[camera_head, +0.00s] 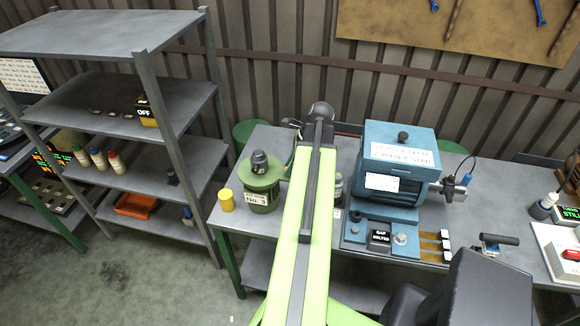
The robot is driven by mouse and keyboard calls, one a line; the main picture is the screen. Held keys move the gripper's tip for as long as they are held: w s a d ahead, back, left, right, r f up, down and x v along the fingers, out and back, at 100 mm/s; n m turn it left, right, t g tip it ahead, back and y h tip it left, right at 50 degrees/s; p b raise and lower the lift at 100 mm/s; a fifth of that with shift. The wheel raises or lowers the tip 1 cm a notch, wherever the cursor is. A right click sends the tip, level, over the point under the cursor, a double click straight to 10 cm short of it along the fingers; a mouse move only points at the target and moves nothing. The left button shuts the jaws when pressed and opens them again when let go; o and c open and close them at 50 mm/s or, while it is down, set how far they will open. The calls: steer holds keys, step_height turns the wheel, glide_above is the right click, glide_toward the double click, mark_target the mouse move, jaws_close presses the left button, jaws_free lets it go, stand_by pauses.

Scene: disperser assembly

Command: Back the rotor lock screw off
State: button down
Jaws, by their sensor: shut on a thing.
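My light green arm (305,220) reaches from the bottom edge up over the bench to a dark rounded joint (321,112). My gripper is not visible; the arm hides what lies behind and below it. I cannot pick out the rotor lock screw. A blue machine (420,150) with white labels and a dark knob on top stands right of the arm. A metal fitting (452,190) sticks out of its right side. A small grey cylindrical part (338,184) shows partly at the arm's right edge.
A blue base plate with a GAP BOLTED sign (380,238) lies before the machine. A metal shelf (165,95) stands at the left.

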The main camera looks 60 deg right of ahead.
steer(key=shift+w+d+n+g+y, duration=0.1)
steer(key=shift+d+n+g+y, duration=0.2)
steer(key=shift+n, duration=0.6)
steer(key=shift+a+n, duration=0.25)
steer(key=shift+n, duration=0.45)
steer(key=c, duration=1.1)
jaws_free()
steer(key=shift+y, duration=0.3)
steer(key=shift+c, duration=0.2)
